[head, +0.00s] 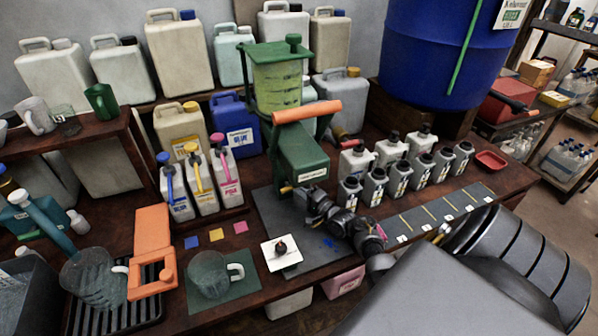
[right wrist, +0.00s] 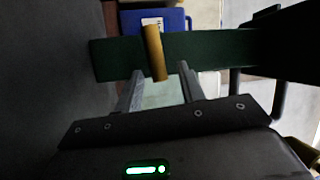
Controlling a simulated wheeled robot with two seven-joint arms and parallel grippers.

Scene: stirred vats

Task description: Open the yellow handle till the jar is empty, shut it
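A clear jar (head: 278,88) with a green lid stands on the green machine (head: 303,160) in the head view and holds yellow-green liquid. A yellow handle (right wrist: 155,52) crosses the green bar (right wrist: 115,58) in the right wrist view. In the head view only a small yellowish bit (head: 286,189) shows low on the machine, beside my gripper. My right gripper (right wrist: 160,70) is open, with its fingertips on either side of the handle's lower end and gaps showing. In the head view my right gripper (head: 297,197) is at the machine's lower front. My left gripper is not in view.
An orange grip (head: 307,111) tops the machine. Three small cans with blue, yellow (head: 197,173) and pink levers stand left. A glass mug (head: 209,275) sits on a green mat. Several grey bottles (head: 375,186) stand right of the machine. A white plate with a black knob (head: 281,258) lies in front.

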